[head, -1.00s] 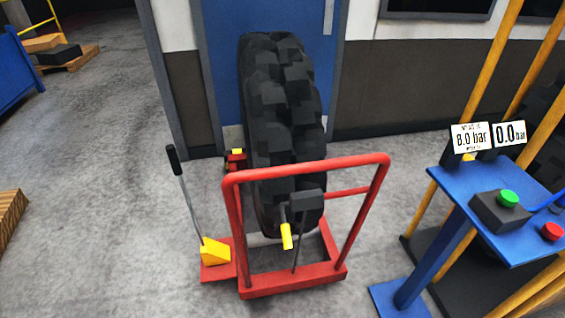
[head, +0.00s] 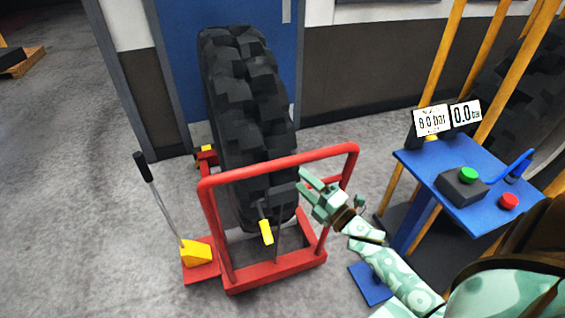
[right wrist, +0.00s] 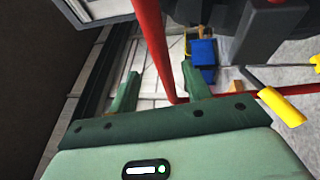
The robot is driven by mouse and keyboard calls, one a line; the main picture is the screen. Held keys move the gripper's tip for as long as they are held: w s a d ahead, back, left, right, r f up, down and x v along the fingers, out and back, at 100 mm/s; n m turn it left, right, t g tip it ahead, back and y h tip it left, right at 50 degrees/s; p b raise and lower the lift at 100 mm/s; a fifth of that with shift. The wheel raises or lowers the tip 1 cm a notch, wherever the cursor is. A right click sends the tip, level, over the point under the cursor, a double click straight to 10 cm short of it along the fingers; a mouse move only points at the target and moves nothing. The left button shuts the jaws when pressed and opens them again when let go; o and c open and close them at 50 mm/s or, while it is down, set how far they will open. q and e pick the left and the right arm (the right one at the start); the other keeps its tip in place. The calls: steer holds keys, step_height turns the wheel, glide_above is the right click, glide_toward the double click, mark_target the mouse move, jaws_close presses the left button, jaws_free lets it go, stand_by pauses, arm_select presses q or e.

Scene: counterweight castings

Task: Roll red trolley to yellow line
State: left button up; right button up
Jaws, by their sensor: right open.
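The red trolley (head: 279,165) stands on the grey floor in front of a blue door, with a large black tyre (head: 250,105) upright in it. Its red tube frame faces me. My right gripper (head: 304,182) is open, just below the top bar near the frame's right side. In the right wrist view, a red tube (right wrist: 158,55) runs between the open fingers (right wrist: 160,80); I cannot tell whether they touch it. A yellow handgrip (head: 266,232) sits low on the trolley's front. No yellow floor line shows. My left gripper is not in view.
A blue stand (head: 410,160) with green and red buttons and pressure displays is close on the right. A black-handled lever with a yellow pedal block (head: 196,253) is at the trolley's left. The floor on the left is mostly clear; a pallet (head: 22,65) lies far left.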

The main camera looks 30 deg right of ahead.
mark_target(284, 164)
steer(key=x, duration=0.8)
steer(key=shift+w+r, duration=0.1)
steer(key=shift+w, duration=0.15)
jaws_close()
